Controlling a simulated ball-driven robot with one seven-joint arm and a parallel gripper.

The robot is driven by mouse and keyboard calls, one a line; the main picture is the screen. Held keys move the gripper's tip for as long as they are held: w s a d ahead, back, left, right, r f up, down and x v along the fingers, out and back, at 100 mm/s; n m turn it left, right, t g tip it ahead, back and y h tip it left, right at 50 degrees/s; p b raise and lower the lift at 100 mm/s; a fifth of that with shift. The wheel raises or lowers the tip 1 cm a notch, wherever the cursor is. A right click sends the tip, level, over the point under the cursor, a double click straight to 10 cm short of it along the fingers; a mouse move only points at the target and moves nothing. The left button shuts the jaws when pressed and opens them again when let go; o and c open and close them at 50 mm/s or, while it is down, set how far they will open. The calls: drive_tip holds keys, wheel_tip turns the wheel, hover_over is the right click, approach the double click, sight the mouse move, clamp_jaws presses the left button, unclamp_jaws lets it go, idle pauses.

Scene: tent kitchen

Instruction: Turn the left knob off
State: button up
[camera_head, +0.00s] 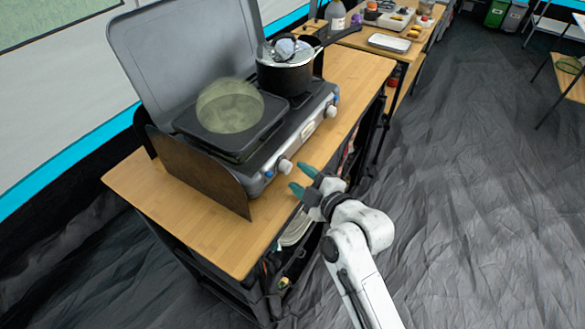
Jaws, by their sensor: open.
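The camp stove (262,181) stands on a wooden table with its grey lid raised. Its left knob (285,166), small and pale, is on the front panel near the left end. The right knob (331,111) is farther along the same panel. My gripper (303,180) has teal fingertips spread apart, with nothing between them. It is just in front of the left knob, slightly right of and below it in the picture. It looks apart from the knob, though the exact depth gap is hard to tell. The knob's pointer direction is too small to read.
A dark griddle (205,135) with a translucent greenish dome shape (230,107) sits on the left burner. A lidded black pot (285,76) sits on the right burner, its handle pointing right. A brown side panel (196,170) stands at the stove's left. The wooden tabletop (235,250) is clear in front.

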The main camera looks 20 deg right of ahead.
sight(289, 169)
drive_tip(key=shift+x, duration=2.1)
drive_tip(key=shift+a, duration=0.1)
drive_tip(key=c, duration=0.8)
drive_tip(key=shift+o, duration=0.2)
